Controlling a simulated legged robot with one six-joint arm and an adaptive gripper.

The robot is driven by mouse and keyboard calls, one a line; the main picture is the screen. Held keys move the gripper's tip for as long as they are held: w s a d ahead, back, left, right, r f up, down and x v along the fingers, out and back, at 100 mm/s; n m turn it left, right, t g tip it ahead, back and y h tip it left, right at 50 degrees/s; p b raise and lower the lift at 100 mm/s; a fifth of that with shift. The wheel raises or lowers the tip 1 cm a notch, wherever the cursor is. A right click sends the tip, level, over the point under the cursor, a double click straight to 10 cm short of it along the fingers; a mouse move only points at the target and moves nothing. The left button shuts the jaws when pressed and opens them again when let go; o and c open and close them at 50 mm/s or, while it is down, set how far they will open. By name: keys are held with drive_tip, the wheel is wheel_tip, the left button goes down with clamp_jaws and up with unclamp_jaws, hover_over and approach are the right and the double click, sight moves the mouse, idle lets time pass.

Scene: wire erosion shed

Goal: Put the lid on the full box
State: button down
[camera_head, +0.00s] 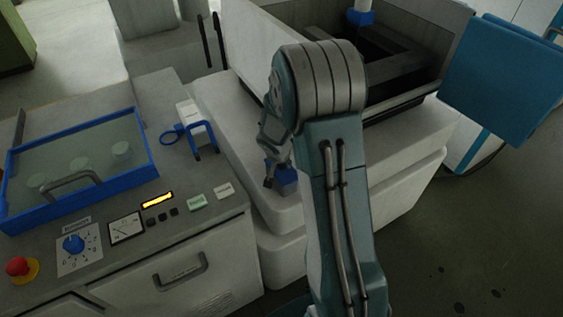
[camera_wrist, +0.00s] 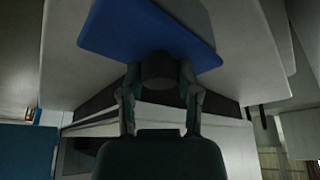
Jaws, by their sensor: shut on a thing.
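My gripper (camera_head: 272,172) hangs beyond my forearm, over the white ledge of the machine. In the wrist view my gripper (camera_wrist: 158,88) is shut on the dark round knob (camera_wrist: 158,68) of a flat blue lid (camera_wrist: 140,30). In the head view a small part of the blue lid (camera_head: 287,181) shows beside the fingers, with the rest hidden behind my arm. I cannot tell whether the lid touches the ledge. No full box can be made out for certain; my arm hides part of the ledge.
A blue-framed glass cover (camera_head: 148,150) lies over round parts on the left console. Beside it are a blue hook-shaped bracket (camera_head: 205,152), a blue ring (camera_head: 172,134) and a red stop button (camera_head: 18,266). The machine's open tank (camera_head: 400,100) stands behind my arm. Its blue door (camera_head: 503,75) hangs at right.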

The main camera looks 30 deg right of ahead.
drive_tip(key=shift+f, duration=0.25)
drive_tip(key=shift+c, duration=1.2)
unclamp_jaws()
drive_tip(key=v, duration=1.1)
drive_tip(key=shift+r, duration=0.4)
